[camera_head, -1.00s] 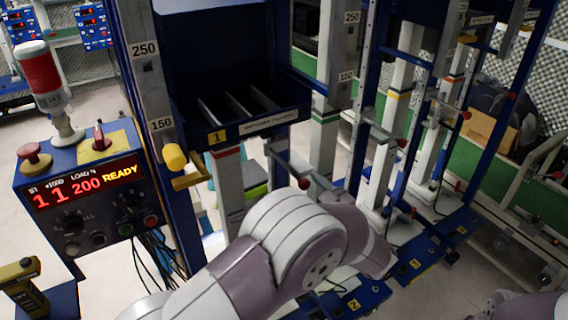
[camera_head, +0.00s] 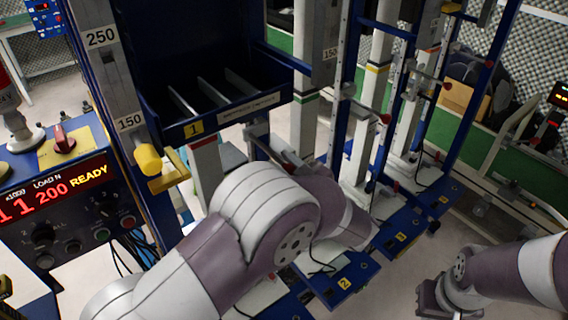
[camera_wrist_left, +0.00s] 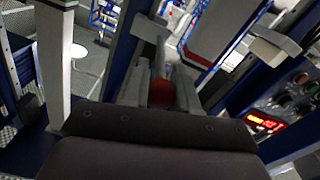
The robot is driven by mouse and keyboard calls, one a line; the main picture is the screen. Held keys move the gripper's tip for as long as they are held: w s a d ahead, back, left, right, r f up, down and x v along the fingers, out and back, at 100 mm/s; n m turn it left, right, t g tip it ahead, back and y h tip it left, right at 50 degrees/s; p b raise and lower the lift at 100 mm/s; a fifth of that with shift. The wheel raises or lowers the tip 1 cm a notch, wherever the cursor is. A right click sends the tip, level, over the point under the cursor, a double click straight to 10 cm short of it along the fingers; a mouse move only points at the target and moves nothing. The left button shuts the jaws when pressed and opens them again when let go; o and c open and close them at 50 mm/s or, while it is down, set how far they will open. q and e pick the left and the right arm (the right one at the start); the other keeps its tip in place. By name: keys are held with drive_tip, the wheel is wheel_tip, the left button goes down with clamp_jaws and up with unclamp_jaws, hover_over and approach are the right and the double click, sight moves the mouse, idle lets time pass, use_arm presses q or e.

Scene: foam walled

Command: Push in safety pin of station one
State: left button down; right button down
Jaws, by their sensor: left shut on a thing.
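Station one is the blue frame with the yellow "1" label (camera_head: 194,129) on its tray front. In the left wrist view, a round red knob (camera_wrist_left: 162,94) sits between the two grey fingers of my left gripper (camera_wrist_left: 160,92). The gripper is shut on this knob, which I take to be the safety pin's end. In the head view my left arm covers that spot, so knob and fingertips do not show clearly. My right gripper (camera_head: 446,298) is at the lower right, apart from the stations; its jaw gap is unclear.
A control box (camera_head: 60,205) with a red "READY" display stands at left. A yellow knob (camera_head: 148,159) sticks out of the left post. Further stations with red knobs (camera_head: 385,119) stand to the right. Pale floor (camera_head: 385,290) is clear at lower right.

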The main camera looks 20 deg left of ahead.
sight(250, 134)
use_arm(q)
drive_tip(key=x, duration=0.8)
drive_tip(key=shift+w+a, duration=0.25)
drive_tip(key=shift+a, duration=0.05)
drive_tip(key=shift+r, duration=0.1)
drive_tip(key=c, duration=0.9)
unclamp_jaws()
drive_tip(key=shift+o, duration=0.2)
drive_tip(key=shift+w+a, duration=0.1)
drive_tip(key=shift+a, duration=0.05)
drive_tip(key=v, duration=1.2)
drive_tip(key=shift+s+d+b, duration=0.25)
drive_tip(key=shift+b, duration=0.05)
drive_tip(key=shift+d+f, duration=0.1)
drive_tip(key=shift+f, duration=0.1)
